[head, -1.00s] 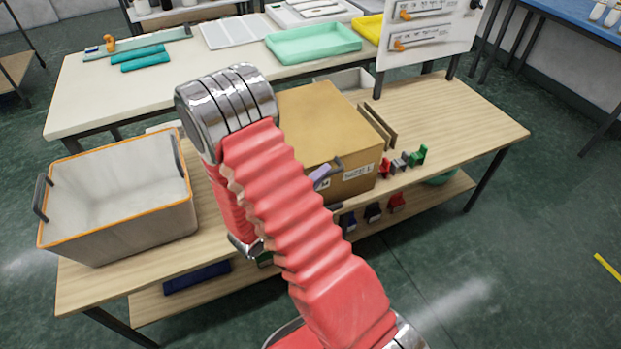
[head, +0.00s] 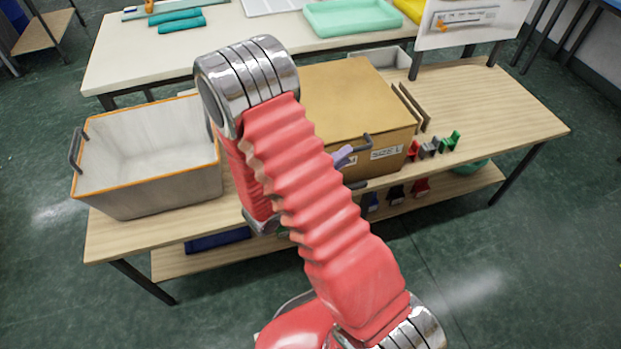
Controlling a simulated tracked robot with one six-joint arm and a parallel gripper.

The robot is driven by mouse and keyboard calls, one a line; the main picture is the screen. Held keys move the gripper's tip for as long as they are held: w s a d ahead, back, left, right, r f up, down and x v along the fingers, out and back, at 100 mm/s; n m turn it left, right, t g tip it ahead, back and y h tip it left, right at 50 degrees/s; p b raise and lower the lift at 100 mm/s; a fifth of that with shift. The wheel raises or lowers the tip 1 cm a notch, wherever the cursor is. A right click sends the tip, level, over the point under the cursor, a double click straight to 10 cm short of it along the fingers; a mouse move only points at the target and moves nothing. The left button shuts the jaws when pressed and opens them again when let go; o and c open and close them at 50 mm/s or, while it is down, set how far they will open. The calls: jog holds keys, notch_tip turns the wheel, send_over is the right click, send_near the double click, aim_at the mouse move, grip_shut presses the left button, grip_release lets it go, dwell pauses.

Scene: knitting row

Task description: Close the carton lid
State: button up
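The brown carton (head: 352,92) stands on the wooden table, partly behind my red arm. Its top looks flat and down over the box, but its left side is hidden by the arm. A white label is on its front. Two dark grey pieces that look like the fingers of my gripper (head: 360,164) show at the carton's front, just right of the arm. A small lilac piece (head: 342,156) shows beside them; I cannot tell whether it is held or touched. The rest of the gripper is hidden behind the arm.
A grey bin (head: 150,190) with an orange rim stands left of the carton. Brown panels (head: 408,106) stand at its right side, with small red, grey and green items (head: 432,147) in front. The table's right end is clear. A white table with a mint tray (head: 351,17) is behind.

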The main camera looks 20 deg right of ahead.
jog(key=v, duration=1.1)
jog(key=shift+w+f, duration=0.1)
jog(key=shift+f, duration=0.05)
dwell(0.4)
